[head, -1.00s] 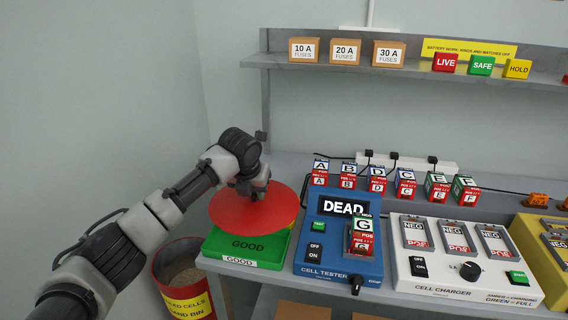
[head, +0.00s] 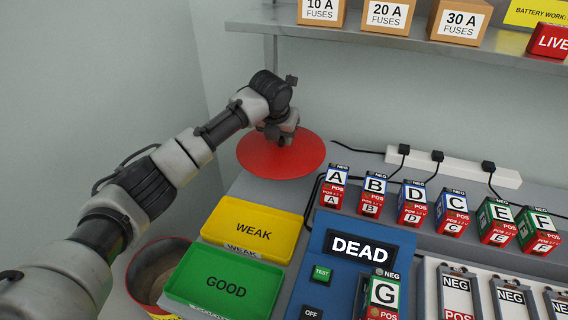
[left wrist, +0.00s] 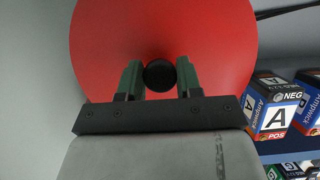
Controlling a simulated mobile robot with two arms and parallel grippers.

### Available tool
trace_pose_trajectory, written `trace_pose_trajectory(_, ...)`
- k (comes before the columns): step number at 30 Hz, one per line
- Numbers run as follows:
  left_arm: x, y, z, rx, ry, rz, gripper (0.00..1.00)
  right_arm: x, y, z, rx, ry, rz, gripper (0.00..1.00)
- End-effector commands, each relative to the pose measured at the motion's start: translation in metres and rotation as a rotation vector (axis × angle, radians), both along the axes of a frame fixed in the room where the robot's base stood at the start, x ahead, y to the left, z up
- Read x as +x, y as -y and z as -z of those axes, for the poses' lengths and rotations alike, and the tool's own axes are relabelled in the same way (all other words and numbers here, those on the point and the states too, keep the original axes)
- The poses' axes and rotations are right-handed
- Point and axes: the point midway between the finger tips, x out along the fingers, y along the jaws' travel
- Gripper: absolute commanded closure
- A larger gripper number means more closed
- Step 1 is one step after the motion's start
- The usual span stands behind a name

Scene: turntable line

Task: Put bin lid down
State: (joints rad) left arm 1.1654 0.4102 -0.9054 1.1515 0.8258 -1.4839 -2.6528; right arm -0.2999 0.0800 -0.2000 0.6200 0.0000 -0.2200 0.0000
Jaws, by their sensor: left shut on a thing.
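The bin lid (head: 270,158) is a round red disc with a black knob (left wrist: 159,75). In the head view it is at the back left of the bench, behind the yellow WEAK tray. My left gripper (head: 280,138) is above the lid, and in the left wrist view its two green fingers (left wrist: 159,78) are shut on the knob. Whether the lid touches the bench top cannot be told. The open sand bin (head: 135,272), with a red rim, stands at the lower left, partly behind my left arm. My right gripper is not in view.
The yellow WEAK tray (head: 293,236) and green GOOD tray (head: 270,300) lie in front of the lid. Cell A (head: 332,187) and several other cells stand to the right. The cell tester (head: 322,255) shows DEAD, with cell G on it. A shelf (head: 400,38) runs above.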

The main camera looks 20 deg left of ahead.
Motion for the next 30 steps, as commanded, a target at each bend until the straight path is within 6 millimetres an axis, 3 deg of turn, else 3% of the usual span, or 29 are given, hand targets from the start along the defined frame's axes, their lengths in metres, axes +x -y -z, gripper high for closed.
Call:
trace_pose_trajectory(15, -0.001, 0.000, 0.081, 0.000, -0.003, 0.000, 0.95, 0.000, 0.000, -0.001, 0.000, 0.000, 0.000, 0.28)
trace_pose_trajectory(28, -0.001, 0.000, 0.090, 0.000, 0.000, 0.001, 0.95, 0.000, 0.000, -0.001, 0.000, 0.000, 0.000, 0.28)
trace_pose_trajectory(29, -0.001, 0.000, 0.091, 0.000, -0.001, 0.001, 0.62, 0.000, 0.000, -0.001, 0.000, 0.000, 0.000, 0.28)
trace_pose_trajectory(30, -0.001, 0.000, 0.091, 0.000, -0.001, 0.001, 0.56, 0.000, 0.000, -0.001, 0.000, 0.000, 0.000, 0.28)
